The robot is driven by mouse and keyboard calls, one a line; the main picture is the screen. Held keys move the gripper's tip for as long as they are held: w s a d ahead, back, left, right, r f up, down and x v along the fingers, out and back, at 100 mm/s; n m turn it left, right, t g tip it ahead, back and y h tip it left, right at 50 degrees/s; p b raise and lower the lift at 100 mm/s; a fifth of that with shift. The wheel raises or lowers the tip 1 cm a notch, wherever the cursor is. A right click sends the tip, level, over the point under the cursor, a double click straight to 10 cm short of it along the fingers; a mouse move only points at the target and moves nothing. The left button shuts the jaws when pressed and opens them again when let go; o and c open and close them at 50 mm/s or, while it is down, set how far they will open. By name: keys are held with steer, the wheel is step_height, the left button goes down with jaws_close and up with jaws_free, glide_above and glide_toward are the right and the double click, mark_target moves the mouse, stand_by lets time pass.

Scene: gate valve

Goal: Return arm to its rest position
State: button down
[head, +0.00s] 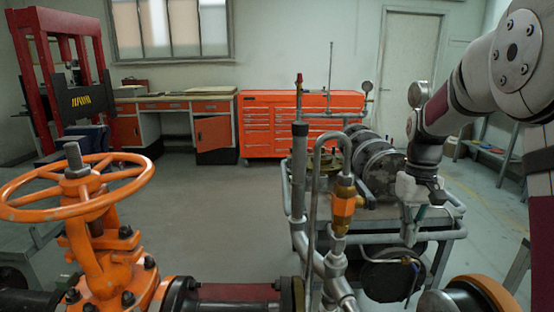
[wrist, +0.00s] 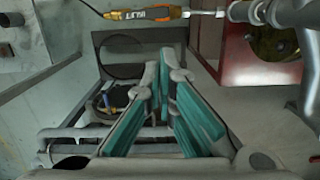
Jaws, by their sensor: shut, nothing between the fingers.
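My arm comes in from the upper right of the head view and bends down at the right side. My gripper (head: 420,214) hangs fingers down, in front of the grey pipe cart as seen there. In the wrist view, my gripper (wrist: 165,68) shows two fingers with teal pads whose tips come close together. It is shut with nothing held. The orange gate valve handwheel (head: 80,188) is at the far left of the head view, well apart from my gripper.
A grey pipe cart (head: 455,234) with flanged discs stands behind my gripper. An upright pipe with an orange-brown fitting (head: 343,205) rises left of it. An orange wheel rim (head: 488,290) is at lower right. Open floor (head: 215,215) lies left of centre.

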steer(key=s+a+r+t+p, duration=0.1)
steer(key=s+a+r+p, duration=0.1)
steer(key=s+a+r, duration=0.4)
steer(key=s+a+r+t+p, duration=0.2)
steer(key=s+r, duration=0.6)
steer(key=s, duration=0.3)
steer(key=s+a+r+t+p, duration=0.1)
steer(key=s+a+t+p, duration=0.1)
steer(key=s, duration=1.3)
steer(key=shift+a+r+p, duration=0.15)
steer(key=shift+a+p, duration=0.55)
steer(key=shift+p, duration=0.05)
steer(key=shift+d, duration=0.1)
